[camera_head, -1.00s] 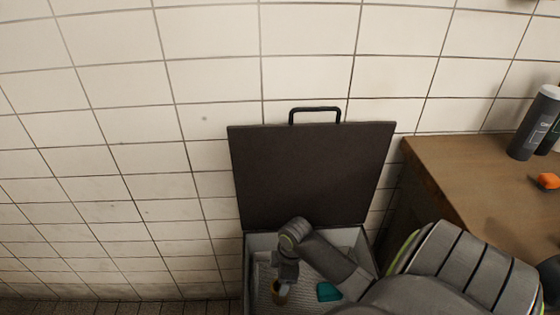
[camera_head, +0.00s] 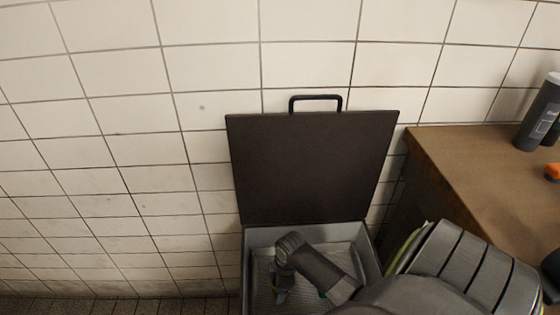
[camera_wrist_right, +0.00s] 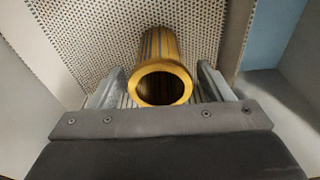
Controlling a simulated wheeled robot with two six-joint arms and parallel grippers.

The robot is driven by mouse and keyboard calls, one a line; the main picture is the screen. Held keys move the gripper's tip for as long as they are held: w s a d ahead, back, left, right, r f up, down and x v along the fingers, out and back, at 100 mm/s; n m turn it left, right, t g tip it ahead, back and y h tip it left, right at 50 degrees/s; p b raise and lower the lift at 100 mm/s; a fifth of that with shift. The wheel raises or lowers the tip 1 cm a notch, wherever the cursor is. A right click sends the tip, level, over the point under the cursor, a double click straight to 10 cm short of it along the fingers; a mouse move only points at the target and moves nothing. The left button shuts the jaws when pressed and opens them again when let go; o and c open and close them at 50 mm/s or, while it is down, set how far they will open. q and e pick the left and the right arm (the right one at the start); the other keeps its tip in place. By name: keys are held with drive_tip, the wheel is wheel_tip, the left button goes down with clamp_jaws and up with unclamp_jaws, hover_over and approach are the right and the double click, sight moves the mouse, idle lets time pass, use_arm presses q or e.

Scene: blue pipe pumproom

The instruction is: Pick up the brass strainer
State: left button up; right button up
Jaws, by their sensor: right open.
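The brass strainer (camera_wrist_right: 160,84), a golden tube with a round open rim, shows in the right wrist view. It stands on the dotted floor of the open grey case. My right gripper (camera_wrist_right: 158,80) is open, with one finger on each side of the strainer and a gap visible on the right. In the head view my right gripper (camera_head: 280,294) reaches down inside the case (camera_head: 368,256), and the strainer is hidden behind it. My left gripper is not in view.
The case's dark lid (camera_head: 312,168) stands open against the tiled wall. A wooden bench (camera_head: 455,165) at the right holds a grey bottle (camera_head: 538,120) and an orange item (camera_head: 552,172). The case's side walls are close around my gripper.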

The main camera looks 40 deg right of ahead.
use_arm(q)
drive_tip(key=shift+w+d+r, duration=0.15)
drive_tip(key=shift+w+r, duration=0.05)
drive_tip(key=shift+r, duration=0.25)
use_arm(e)
drive_tip(key=shift+a+f, duration=0.1)
drive_tip(key=shift+f, duration=0.55)
drive_tip(key=shift+w, duration=0.1)
drive_tip(key=c, duration=1.1)
drive_tip(key=shift+r, duration=0.15)
